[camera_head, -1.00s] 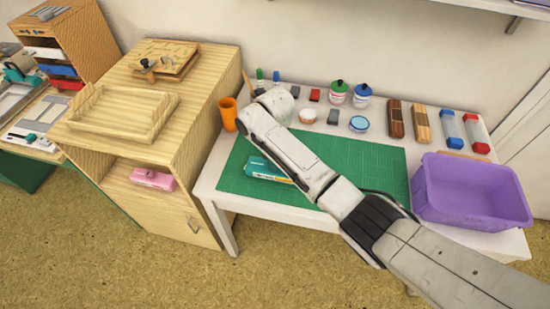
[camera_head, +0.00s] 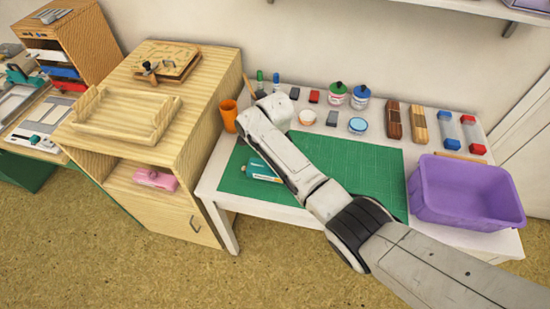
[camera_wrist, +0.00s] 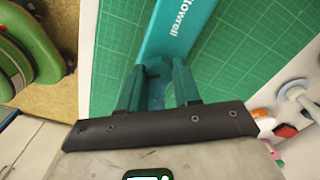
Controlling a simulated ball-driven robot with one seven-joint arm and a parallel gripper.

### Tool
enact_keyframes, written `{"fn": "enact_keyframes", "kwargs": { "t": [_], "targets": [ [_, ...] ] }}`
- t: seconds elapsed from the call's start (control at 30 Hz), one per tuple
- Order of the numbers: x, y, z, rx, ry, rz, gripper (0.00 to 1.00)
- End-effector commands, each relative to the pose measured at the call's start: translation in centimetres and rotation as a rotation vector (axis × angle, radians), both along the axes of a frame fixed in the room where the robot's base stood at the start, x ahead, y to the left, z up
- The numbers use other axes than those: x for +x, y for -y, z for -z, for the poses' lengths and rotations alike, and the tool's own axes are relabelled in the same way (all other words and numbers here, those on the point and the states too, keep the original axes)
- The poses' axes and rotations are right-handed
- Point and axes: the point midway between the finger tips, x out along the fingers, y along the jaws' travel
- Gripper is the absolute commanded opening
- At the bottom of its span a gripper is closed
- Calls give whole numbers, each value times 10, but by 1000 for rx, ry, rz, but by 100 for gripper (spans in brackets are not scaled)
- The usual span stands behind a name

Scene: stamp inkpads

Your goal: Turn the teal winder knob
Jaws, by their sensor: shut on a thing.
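A teal box-like body with white lettering (camera_wrist: 178,28) lies on the green cutting mat (camera_wrist: 226,62) in the wrist view. My gripper (camera_wrist: 158,78) is at its near end, its two fingers closed around a narrow teal piece, which I take to be the teal winder knob (camera_wrist: 158,92). The fingers cover most of the knob, so its turn cannot be read. In the head view the teal body (camera_head: 262,170) shows on the mat's left part, partly behind my arm. My gripper is hidden there by the arm.
An orange cup (camera_head: 229,115) stands left of my arm. Jars, pads and stamp blocks line the table's back. A purple bin (camera_head: 465,190) stands at the right. A wooden cabinet (camera_head: 160,130) is at the left. The mat's right part is clear.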

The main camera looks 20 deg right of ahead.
Motion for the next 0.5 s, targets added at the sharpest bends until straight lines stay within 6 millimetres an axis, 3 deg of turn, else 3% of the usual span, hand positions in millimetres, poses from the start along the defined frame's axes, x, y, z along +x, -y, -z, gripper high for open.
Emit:
{"fn": "enact_keyframes", "kwargs": {
  "t": [0.5],
  "targets": [
    [0, 0, 0, 1, 0, -489, 2]
  ]
}}
